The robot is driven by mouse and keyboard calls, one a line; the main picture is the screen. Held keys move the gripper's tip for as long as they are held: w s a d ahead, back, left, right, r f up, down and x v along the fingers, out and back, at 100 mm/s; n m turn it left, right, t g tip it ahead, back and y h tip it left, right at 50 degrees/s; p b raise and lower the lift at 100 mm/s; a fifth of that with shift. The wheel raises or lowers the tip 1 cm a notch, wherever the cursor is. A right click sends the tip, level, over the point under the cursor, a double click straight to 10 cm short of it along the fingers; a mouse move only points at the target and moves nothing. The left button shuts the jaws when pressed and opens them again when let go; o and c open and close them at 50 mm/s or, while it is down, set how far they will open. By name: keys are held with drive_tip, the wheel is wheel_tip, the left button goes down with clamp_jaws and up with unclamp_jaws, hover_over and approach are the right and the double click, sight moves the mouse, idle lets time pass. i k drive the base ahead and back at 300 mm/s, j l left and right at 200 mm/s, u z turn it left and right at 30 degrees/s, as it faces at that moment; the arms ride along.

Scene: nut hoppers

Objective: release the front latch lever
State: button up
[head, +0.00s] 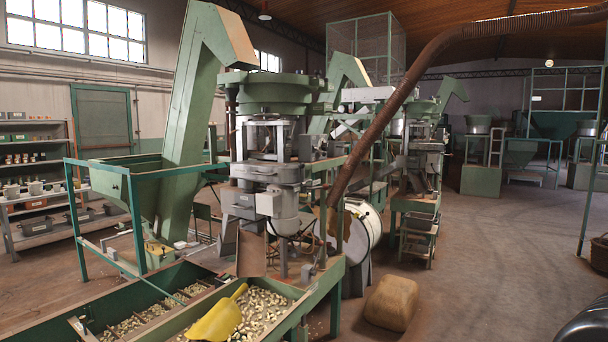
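The nearest nut machine stands left of centre in the head view, with a green round bowl (275,92) on top and a grey metal housing (272,202) below it. Several small fittings and rods show on and around the housing. I cannot tell which of them, if any, is the front latch lever; at this distance they are too small to make out. My gripper is not in view, so its place relative to the machine does not show.
A green sorting trough (318,312) with nuts and a yellow scoop (218,317) is in front. A brown sack (391,302) and a white drum (362,232) stand right of the machine. A dark rounded object (588,322) fills the lower right corner. Open floor (480,260) lies at right.

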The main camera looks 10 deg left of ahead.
sight(301, 165)
drive_tip(key=i+j, duration=0.35)
drive_tip(key=i, duration=0.2)
drive_tip(key=i+j, duration=0.4)
drive_tip(key=i, duration=0.15)
drive_tip(key=i+j, duration=0.35)
drive_tip(key=i, duration=0.15)
drive_tip(key=i+j, duration=0.4)
drive_tip(key=i, duration=0.15)
